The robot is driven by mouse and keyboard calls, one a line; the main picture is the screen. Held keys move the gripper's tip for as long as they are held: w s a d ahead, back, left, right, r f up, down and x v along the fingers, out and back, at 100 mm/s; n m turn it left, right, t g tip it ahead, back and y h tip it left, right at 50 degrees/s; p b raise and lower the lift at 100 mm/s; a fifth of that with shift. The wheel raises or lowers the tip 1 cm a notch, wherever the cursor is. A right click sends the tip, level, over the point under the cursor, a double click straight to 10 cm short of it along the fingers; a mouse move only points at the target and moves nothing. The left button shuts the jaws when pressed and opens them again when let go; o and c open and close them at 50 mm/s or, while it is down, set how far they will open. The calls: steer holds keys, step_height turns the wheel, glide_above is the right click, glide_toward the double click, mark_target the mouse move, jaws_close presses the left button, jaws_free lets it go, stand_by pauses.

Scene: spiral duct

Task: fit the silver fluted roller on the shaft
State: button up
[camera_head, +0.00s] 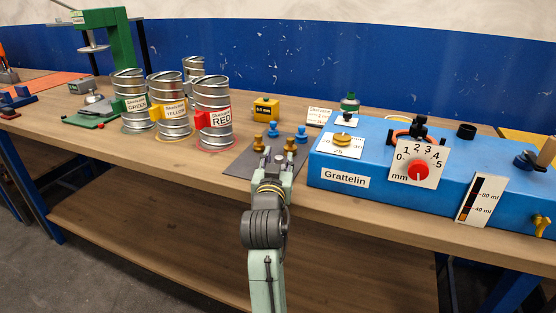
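My gripper (279,156) points away from me over a dark mat (237,167) at the table's front edge, with its two fingertips apart. A small silvery thing (280,159) shows between or just beyond the fingers. It may be the silver fluted roller, but it is too small and too covered to tell, and I cannot see a grip on it. Several small gold knobs (259,141) and blue knobs (302,133) stand on the mat just beyond the gripper. A blue machine labelled Grattelin (335,166) stands to the right. I cannot make out the shaft for certain.
On the machine are a dial plate with a red knob (418,170), a black-and-orange fitting (410,135) and a gold knob (342,138). Labelled metal drums (213,98) stand left of the mat. A yellow block (266,108) is behind it. A green press (115,38) stands back left.

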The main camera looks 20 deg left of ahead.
steer(key=shift+r, duration=0.2)
steer(key=shift+s, duration=0.3)
steer(key=p+v, duration=0.6)
steer(key=v, duration=0.5)
steer(key=shift+s, duration=0.2)
steer(key=shift+d, duration=0.15)
